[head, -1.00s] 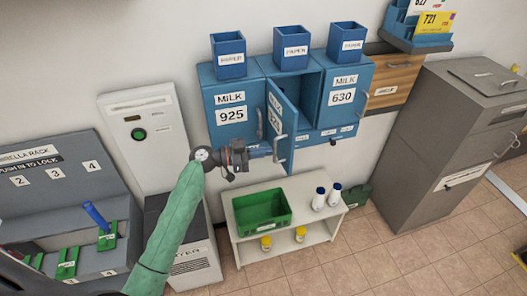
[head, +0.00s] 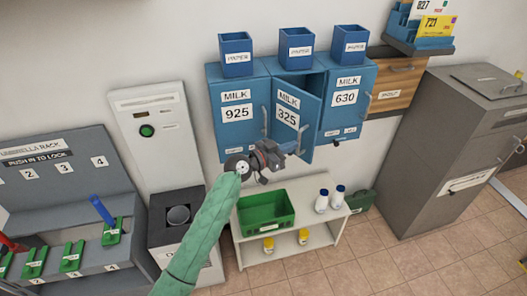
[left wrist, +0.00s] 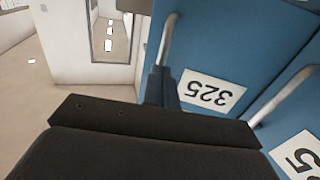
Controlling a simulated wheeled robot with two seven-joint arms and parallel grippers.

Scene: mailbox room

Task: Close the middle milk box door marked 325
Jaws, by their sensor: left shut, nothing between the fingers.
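The middle milk box door marked 325 (head: 294,97) stands ajar in the head view, hinged at its left, with a dark gap above it. It also shows upside down in the left wrist view (left wrist: 235,50), with its grey handle (left wrist: 168,38). My left gripper (head: 293,147) is shut and empty at the door's lower right part, by the handle. In the left wrist view its fingertips (left wrist: 160,86) are close to the handle's end; I cannot tell whether they touch. My right gripper is out of view.
Milk doors 925 (head: 236,97) and 630 (head: 345,98) flank it, both shut. Blue paper boxes (head: 296,48) stand on top. Below is a white shelf (head: 290,246) with a green crate (head: 267,222) and bottles (head: 321,201). A grey cabinet (head: 440,150) stands at right.

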